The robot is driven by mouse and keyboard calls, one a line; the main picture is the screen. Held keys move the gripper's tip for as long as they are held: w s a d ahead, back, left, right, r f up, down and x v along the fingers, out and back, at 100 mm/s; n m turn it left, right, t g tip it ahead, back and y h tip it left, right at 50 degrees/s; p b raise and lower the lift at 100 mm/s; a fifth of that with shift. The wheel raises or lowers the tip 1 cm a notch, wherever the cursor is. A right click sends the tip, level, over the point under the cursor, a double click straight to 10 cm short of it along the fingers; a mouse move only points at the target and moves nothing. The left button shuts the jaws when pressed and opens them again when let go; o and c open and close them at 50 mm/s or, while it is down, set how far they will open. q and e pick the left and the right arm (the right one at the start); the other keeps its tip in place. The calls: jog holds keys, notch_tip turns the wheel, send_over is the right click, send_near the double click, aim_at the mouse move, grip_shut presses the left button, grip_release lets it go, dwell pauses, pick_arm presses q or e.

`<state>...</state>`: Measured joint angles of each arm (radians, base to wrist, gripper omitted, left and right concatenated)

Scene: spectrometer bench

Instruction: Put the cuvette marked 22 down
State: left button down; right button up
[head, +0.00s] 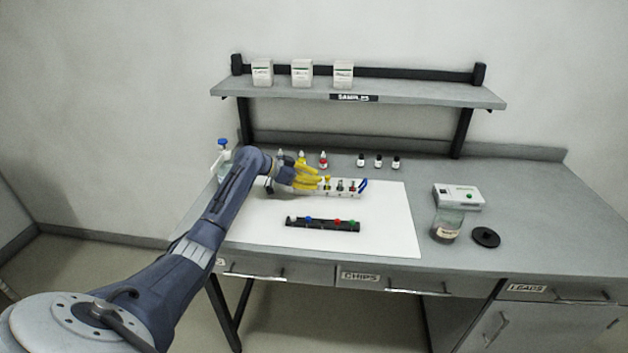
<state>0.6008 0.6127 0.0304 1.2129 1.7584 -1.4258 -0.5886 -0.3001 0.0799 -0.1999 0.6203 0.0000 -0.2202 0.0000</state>
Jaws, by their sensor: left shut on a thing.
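My left gripper (316,182) has yellow fingers and reaches in from the left over the back of the white mat. It is shut on a cuvette at the left part of a pale rack (347,194). The fingers hide most of the cuvette, and no number can be read at this size. A small yellow-topped piece (327,181) shows right by the fingertips. Other small capped cuvettes (340,185) stand in the rack to the right, with a blue part (363,184) at the rack's right end. I cannot tell whether the held cuvette touches the rack. My right gripper is not in view.
A black strip (322,225) with several coloured pieces lies on the white mat (385,235) in front. Bottles (323,160) and dark vials (378,161) stand behind. A jar (446,224), black lid (486,237) and pale device (458,197) are at right. A shelf (430,93) overhangs the back.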

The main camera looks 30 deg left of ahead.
pick_arm(q)
jog(key=shift+f, duration=0.15)
jog(key=c, duration=1.4)
grip_release()
jog(key=shift+c, duration=0.2)
jog(key=v, duration=1.2)
jog(key=shift+r, duration=0.2)
